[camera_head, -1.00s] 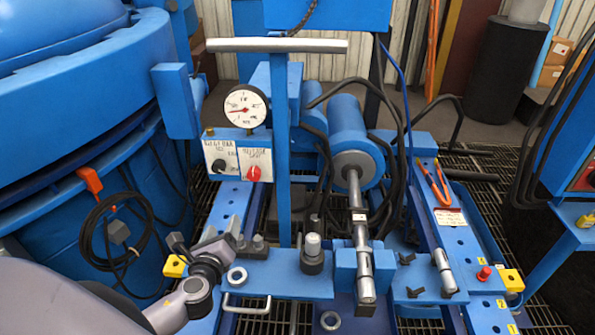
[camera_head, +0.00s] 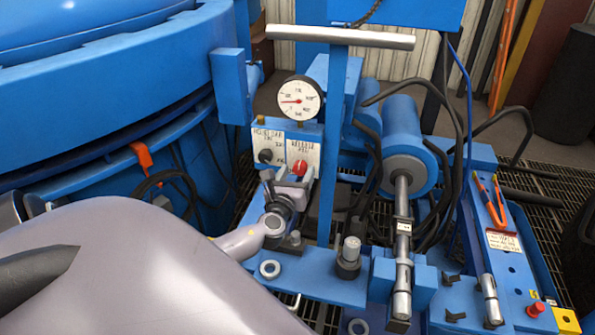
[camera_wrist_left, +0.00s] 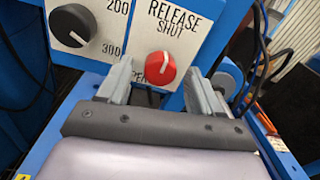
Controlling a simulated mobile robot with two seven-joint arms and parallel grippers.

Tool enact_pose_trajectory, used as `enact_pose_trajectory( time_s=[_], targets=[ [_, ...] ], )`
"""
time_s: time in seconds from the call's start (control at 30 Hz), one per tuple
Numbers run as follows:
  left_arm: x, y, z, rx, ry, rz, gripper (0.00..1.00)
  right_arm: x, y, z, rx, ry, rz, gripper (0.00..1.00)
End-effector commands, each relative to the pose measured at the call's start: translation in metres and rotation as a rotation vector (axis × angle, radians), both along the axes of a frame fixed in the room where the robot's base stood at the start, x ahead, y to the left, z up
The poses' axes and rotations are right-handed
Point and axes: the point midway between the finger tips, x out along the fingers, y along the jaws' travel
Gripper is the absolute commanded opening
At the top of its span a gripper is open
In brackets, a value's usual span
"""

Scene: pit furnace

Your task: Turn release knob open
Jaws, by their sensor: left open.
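The red release knob (camera_head: 299,167) is on a white panel marked "RELEASE SHUT" (camera_wrist_left: 182,25). In the left wrist view the knob (camera_wrist_left: 160,71) has a white pointer line tilted up toward "SHUT". My left gripper (camera_head: 292,182) is open just in front of the panel. In the left wrist view its two fingers (camera_wrist_left: 160,90) stand to either side of and below the knob, apart from it as far as I can tell. The lower label "OPEN" is partly hidden behind the knob. My right gripper is out of view.
A black regulator knob (camera_wrist_left: 71,26) on its own white plate sits left of the red knob. A pressure gauge (camera_head: 298,98) is above the panel. A T-handle post (camera_head: 335,140) rises close to the right, and the blue cylinder (camera_head: 402,140) lies beyond it.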

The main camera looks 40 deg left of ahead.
Motion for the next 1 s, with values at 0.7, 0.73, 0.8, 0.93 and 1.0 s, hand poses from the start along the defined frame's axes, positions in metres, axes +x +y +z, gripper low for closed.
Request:
enact_pose_trajectory(
  time_s=[0.7,0.73,0.8,0.93,1.0],
  targets=[
    [0.005,0.003,0.000,-0.002,0.000,-0.001,0.09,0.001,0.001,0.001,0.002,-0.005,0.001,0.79],
    [0.005,0.003,0.000,-0.004,-0.001,-0.001,0.09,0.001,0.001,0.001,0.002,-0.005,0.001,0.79],
    [0.005,0.003,-0.001,-0.012,-0.006,-0.001,0.09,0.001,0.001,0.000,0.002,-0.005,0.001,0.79],
    [0.005,0.003,-0.002,-0.045,-0.025,-0.001,0.09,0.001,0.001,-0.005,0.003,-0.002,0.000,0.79],
    [0.005,0.002,-0.002,-0.074,-0.041,-0.002,0.09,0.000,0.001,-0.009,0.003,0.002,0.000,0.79]
  ],
)
